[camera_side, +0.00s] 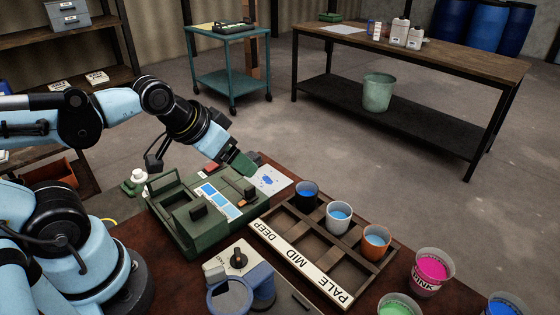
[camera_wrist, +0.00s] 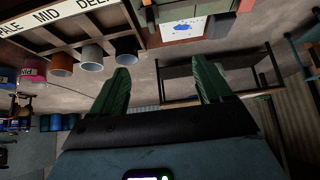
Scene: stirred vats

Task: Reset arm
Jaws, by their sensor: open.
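My gripper (camera_side: 243,166) has green fingers and hangs at the end of my light blue arm, over the far right edge of a green machine. In the side view its fingers overlap the near edge of a white card with a blue blot (camera_side: 270,180); I cannot tell if they touch anything. In the wrist view my gripper (camera_wrist: 162,72) shows two green fingers spread wide with nothing between them. The green machine (camera_side: 207,241) has a small panel of blue swatches and stands on the brown table.
A wooden tray (camera_side: 306,262) marked DEEP, MID, PALE has a dark cup (camera_side: 307,187), a grey cup (camera_side: 337,226) and an orange cup (camera_side: 375,246) along its far side. A pink-filled cup (camera_side: 428,275) stands right. A grey device (camera_side: 238,262) with a knob stands in front.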

